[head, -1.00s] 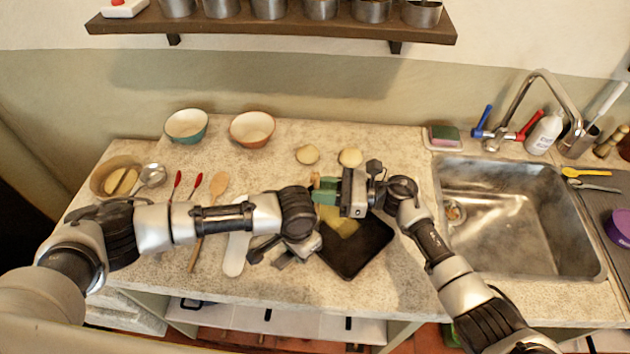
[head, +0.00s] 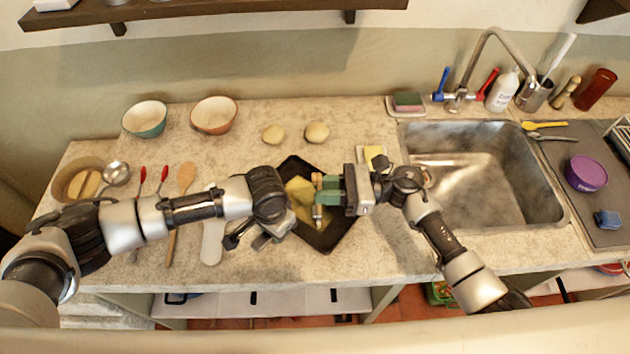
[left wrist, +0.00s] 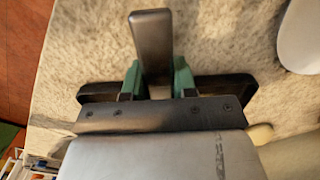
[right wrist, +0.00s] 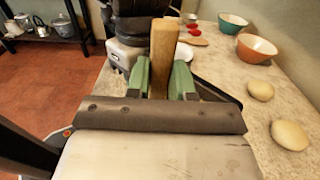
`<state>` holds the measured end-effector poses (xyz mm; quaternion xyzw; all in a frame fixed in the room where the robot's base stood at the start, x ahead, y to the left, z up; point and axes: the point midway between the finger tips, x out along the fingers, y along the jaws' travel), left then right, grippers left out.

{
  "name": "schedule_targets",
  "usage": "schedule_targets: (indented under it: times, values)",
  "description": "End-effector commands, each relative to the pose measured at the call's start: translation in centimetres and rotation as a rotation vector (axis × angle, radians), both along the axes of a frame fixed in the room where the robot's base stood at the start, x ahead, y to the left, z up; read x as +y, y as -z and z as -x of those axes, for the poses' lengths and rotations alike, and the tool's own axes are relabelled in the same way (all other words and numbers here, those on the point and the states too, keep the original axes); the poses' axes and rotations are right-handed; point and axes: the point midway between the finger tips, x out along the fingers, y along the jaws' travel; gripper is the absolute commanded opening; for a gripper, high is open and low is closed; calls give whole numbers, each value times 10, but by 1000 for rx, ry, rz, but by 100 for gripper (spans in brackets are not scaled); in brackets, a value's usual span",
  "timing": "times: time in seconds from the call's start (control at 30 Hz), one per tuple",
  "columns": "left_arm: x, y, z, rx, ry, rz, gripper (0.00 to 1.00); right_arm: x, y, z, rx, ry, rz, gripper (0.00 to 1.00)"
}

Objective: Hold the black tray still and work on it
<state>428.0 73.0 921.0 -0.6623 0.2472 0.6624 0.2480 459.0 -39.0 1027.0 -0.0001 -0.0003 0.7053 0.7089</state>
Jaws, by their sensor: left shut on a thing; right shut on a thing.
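The black tray (head: 345,205) lies on the counter in the head view, partly hidden by my arms. A yellow patch (head: 300,190) covers part of its inside. My left gripper (left wrist: 157,85) is shut on a dark piece at the tray's edge; the black rim (left wrist: 225,88) shows on both sides of the fingers. In the head view its fingertips are hidden. My right gripper (head: 325,190) is shut on a brush with a wooden handle (right wrist: 163,60). The brush (head: 318,215) points down over the tray; whether its tip touches cannot be told.
A small white dish with a yellow block (head: 374,155) sits behind my right gripper. Two pale rounds (head: 317,132) and two bowls (head: 214,116) stand further back. Utensils (head: 183,180) and a white spatula-like thing (head: 212,240) lie left. The sink (head: 480,170) is at right.

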Motion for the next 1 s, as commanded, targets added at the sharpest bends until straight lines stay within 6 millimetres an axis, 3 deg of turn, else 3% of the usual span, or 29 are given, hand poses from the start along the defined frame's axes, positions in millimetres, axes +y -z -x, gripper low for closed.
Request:
schedule_targets:
  times: [0.27,0.43,1.0]
  values:
    - [0,0,0,-1,0,1,0,-20,0,17,1,0,1,0]
    - [0,0,0,-1,0,1,0,-28,0,4,0,1,0,0]
    - [0,0,0,-1,0,1,0,14,0,-30,1,-1,-1,0]
